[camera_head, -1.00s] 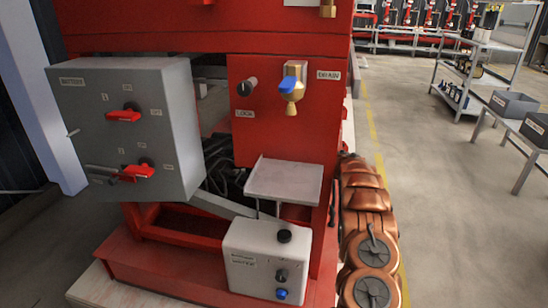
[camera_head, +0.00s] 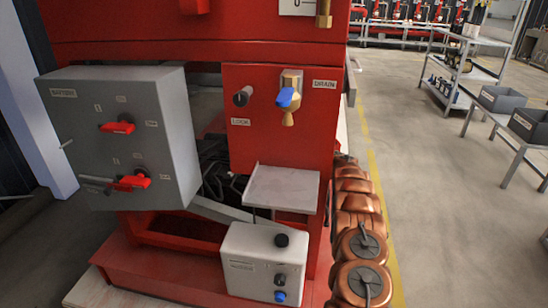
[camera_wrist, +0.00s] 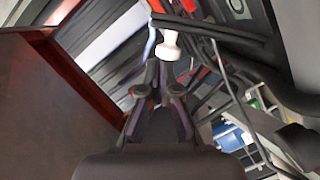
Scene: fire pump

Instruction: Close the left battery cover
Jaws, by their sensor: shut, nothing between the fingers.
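A grey box (camera_head: 165,135) with a battery label and two red handles is at the left of the head view. A pale grey plate (camera_head: 283,188) sits on a thin support in the middle, above a white control box (camera_head: 262,262). Dark cables or parts (camera_head: 218,170) lie in the gap between the grey box and the red panel. I cannot tell which part is the left battery cover. My gripper (camera_wrist: 158,70) is shut and empty in the wrist view. A white knob-like piece (camera_wrist: 168,46) shows just beyond its fingertips; contact is unclear.
A red panel (camera_head: 265,130) carries a blue-handled brass drain valve (camera_head: 288,97). A red-brown panel (camera_wrist: 60,95) fills the left of the wrist view, and dark bars cross the right. Open floor (camera_head: 440,210) and a shelf cart (camera_head: 465,65) lie at the right.

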